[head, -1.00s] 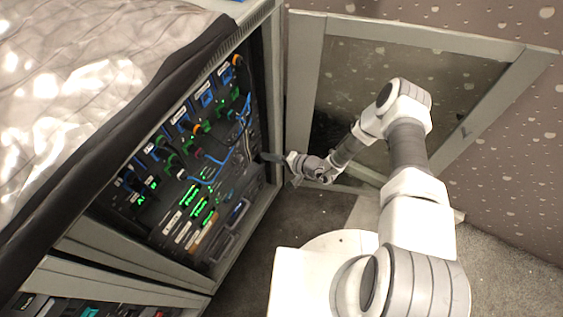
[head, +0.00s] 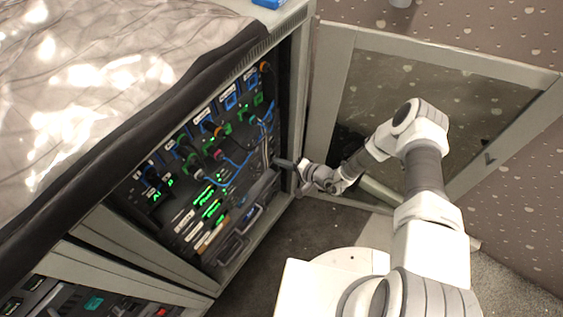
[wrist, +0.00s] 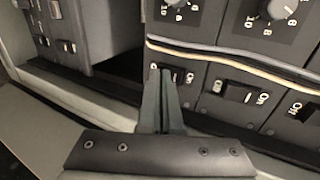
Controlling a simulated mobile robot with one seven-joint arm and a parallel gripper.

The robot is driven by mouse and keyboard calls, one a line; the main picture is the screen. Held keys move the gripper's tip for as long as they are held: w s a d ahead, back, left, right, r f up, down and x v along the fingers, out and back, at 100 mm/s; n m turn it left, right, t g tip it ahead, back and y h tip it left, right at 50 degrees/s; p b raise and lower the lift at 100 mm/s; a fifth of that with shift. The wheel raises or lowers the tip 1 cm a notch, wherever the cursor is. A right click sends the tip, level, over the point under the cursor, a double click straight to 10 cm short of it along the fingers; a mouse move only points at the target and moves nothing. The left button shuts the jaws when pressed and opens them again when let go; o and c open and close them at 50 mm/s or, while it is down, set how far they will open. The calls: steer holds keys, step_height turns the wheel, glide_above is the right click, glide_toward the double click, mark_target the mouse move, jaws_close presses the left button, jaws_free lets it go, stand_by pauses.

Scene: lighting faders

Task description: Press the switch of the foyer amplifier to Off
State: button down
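The open rack cabinet (head: 292,100) holds the amplifiers; in the head view my gripper (head: 281,162) reaches its right side. In the wrist view my gripper (wrist: 168,76) has its two dark fingers together, with nothing seen between them, in front of a black module. They hide most of that module's switch area. To the right, a rocker switch (wrist: 234,91) with an "On" mark on its right sits on the neighbouring module, and another switch (wrist: 300,108) lies further right. No foyer name is readable, so I cannot tell which amplifier is the foyer one. Contact is unclear.
Knobs with number scales (wrist: 276,8) sit above the switches, with pale and dark cables (wrist: 235,58) running between. Blue cables (head: 240,165) hang in the rack. An open glazed door (head: 335,75) stands behind my arm. A fabric cover (head: 100,90) lies on top.

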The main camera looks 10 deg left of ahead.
steer(key=shift+w+a+r+p, duration=0.1)
steer(key=shift+a+r+p, duration=0.1)
steer(key=shift+r+p, duration=0.25)
steer(key=shift+a+r+p, duration=0.2)
steer(key=shift+r+p, duration=0.1)
steer(key=shift+r, duration=0.25)
steer(key=shift+d, duration=0.1)
